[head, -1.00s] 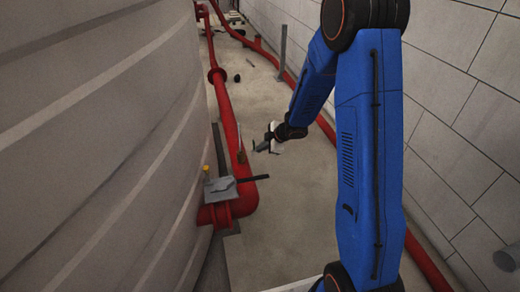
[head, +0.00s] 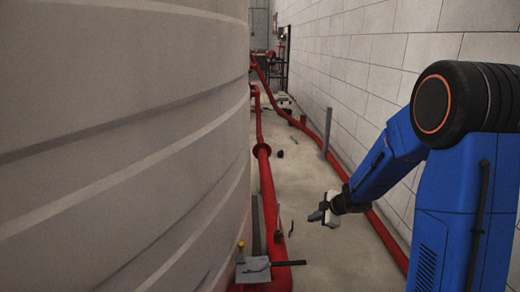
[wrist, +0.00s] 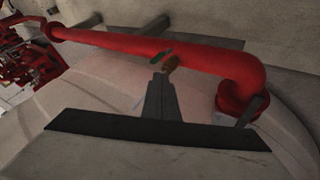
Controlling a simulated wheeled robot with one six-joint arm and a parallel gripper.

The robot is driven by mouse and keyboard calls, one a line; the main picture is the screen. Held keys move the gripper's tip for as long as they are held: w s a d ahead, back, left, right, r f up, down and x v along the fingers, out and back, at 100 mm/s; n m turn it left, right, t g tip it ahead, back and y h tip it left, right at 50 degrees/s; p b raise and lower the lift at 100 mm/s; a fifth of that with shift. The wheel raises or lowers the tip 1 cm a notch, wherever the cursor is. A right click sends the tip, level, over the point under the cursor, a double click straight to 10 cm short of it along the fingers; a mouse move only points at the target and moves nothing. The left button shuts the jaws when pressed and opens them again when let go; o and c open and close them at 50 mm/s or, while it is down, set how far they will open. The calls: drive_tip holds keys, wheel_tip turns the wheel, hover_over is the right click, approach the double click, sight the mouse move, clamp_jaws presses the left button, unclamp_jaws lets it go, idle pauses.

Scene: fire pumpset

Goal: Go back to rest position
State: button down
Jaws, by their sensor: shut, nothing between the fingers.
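My gripper (head: 318,216) is at the end of my blue arm, in the lower right part of the head view. It is shut and empty, in the air above the floor and to the right of the red pipe (head: 268,190). In the wrist view my gripper (wrist: 158,80) points toward the red pipe (wrist: 180,50). A small brown and green item (wrist: 165,60) shows just beyond the fingertips, against the pipe; I cannot tell what it is.
A large grey tank (head: 120,140) fills the left side. A grey plate with a dark handle (head: 254,270) sits over the near pipe end. Another red pipe (head: 335,165) runs along the block wall (head: 350,60) at right. The concrete floor (head: 310,255) between the pipes is mostly clear.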

drive_tip(key=s+d+r+m+t+h, duration=0.1)
drive_tip(key=s+d+r+m+h, duration=0.15)
drive_tip(key=r, duration=0.35)
drive_tip(key=s+d+r+m+t+h, duration=0.1)
drive_tip(key=d+r+m+t+h, duration=0.1)
drive_tip(key=d+r, duration=0.35)
drive_tip(key=s+d+r+m+h, duration=0.25)
drive_tip(key=s+r+m, duration=0.25)
drive_tip(key=s+r, duration=0.25)
drive_tip(key=s+a+m+g+y, duration=0.1)
drive_tip(key=s+a+m+g, duration=0.1)
drive_tip(key=s, duration=1.3)
drive_tip(key=s+a+m+g+y, duration=0.1)
drive_tip(key=s+a+m+g, duration=0.2)
drive_tip(key=s, duration=1.2)
drive_tip(key=a+m, duration=0.1)
drive_tip(key=a, duration=0.1)
drive_tip(key=shift+a+y, duration=0.4)
